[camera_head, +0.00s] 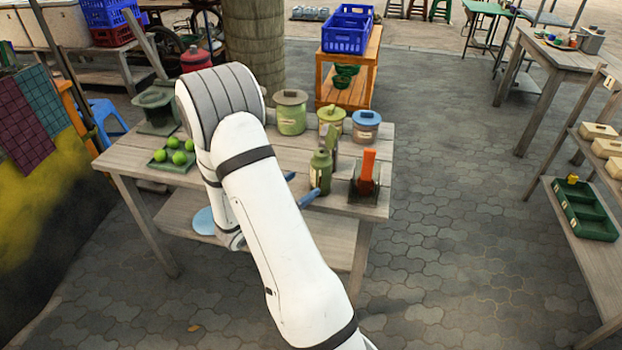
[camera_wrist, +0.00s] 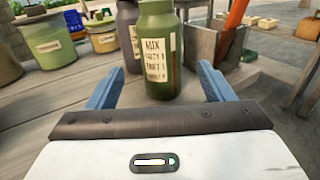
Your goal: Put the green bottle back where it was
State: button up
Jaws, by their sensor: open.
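The green bottle (camera_head: 320,174) stands upright near the table's front edge. In the wrist view the green bottle (camera_wrist: 158,30) shows a pale label with handwriting, and its top is cut off by the frame. My gripper (camera_head: 306,183) is open, low over the table at the bottle's left. In the wrist view the blue fingers of my gripper (camera_wrist: 160,84) lie on either side of the bottle's lower part, with a gap on both sides. Whether the bottle is fully between the tips, I cannot tell. A darker grey bottle (camera_wrist: 127,28) stands close behind it.
An open box (camera_head: 367,192) with an orange-handled tool (camera_head: 366,168) stands right of the bottle. Lidded jars (camera_head: 291,115) line the table's back. A green tray (camera_head: 170,163) of limes and a dark green mortar-like vessel (camera_head: 157,105) are at left. My arm hides the table's middle.

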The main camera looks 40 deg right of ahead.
jog(key=s+a+r+m+g+y, duration=0.3)
jog(key=s+a+m+y, duration=0.1)
jog(key=s+m, duration=0.35)
jog(key=s+a+r+m+g+y, duration=0.35)
jog(key=s+m+y, duration=0.2)
jog(key=s, duration=0.25)
jog(key=s+a+r+m+t+y, duration=0.1)
jog(key=a+r+m+t+y, duration=0.1)
jog(key=a, duration=0.5)
jog(key=s+a+r+m+t+y, duration=0.1)
jog(key=a+r+m+t+y, duration=0.1)
jog(key=a+m+y, duration=0.3)
jog(key=shift+s+a+r+t+y, duration=0.2)
jog(key=shift+a+r+t+y, duration=0.3)
jog(key=shift+a, duration=0.55)
jog(key=shift+f, duration=0.1)
notch_tip(320, 180, up, 8)
jog(key=p, duration=0.7)
jog(key=shift+s+t, duration=0.15)
jog(key=shift+t, duration=0.2)
